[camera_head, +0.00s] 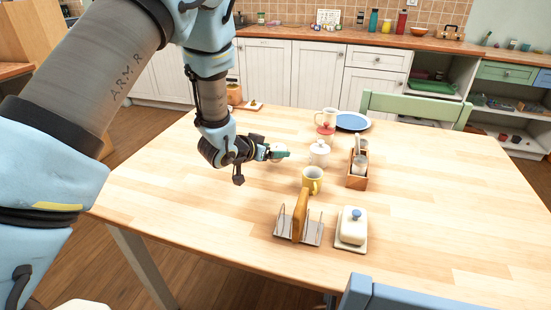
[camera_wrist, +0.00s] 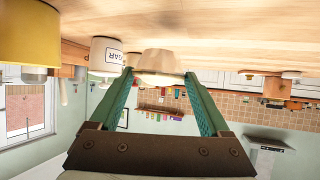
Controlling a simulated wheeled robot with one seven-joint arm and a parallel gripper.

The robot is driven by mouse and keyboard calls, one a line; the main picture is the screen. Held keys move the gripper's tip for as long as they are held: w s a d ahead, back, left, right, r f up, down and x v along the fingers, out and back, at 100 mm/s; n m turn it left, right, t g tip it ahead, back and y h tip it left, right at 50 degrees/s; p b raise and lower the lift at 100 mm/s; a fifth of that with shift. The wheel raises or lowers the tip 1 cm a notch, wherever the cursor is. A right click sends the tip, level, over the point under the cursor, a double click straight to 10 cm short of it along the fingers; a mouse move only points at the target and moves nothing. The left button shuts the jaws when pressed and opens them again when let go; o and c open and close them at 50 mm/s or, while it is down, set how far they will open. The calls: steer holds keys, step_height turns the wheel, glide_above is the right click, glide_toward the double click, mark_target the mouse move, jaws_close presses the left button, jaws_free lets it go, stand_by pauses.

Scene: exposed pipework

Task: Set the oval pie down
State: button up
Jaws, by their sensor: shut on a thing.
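The oval pie (camera_wrist: 160,62) shows in the wrist view as a pale tan piece between the green fingertips. My gripper (camera_wrist: 158,78) is shut on it. The wrist picture is upside down, with the table top (camera_wrist: 220,25) along its upper edge. The pie is at or very close to the wood; I cannot tell whether it touches. In the head view my gripper (camera_head: 279,154) reaches low over the left middle of the table, left of the white sugar pot (camera_head: 319,153). The pie (camera_head: 275,147) is mostly hidden there by the fingers.
A yellow mug (camera_head: 312,180), toast rack (camera_head: 312,232) and butter dish (camera_head: 352,228) stand nearer the front. The table's right side and front left are clear.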

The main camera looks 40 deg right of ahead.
steer(key=shift+f, duration=1.65)
steer(key=shift+f, duration=0.1)
steer(key=o, duration=1.3)
steer(key=shift+a+r, duration=0.1)
steer(key=shift+r, duration=0.1)
steer(key=b+v, duration=0.1)
steer(key=v, duration=1)
steer(key=shift+s+a+b, duration=0.1)
steer(key=shift+a+b, duration=0.2)
steer(key=shift+a, duration=0.1)
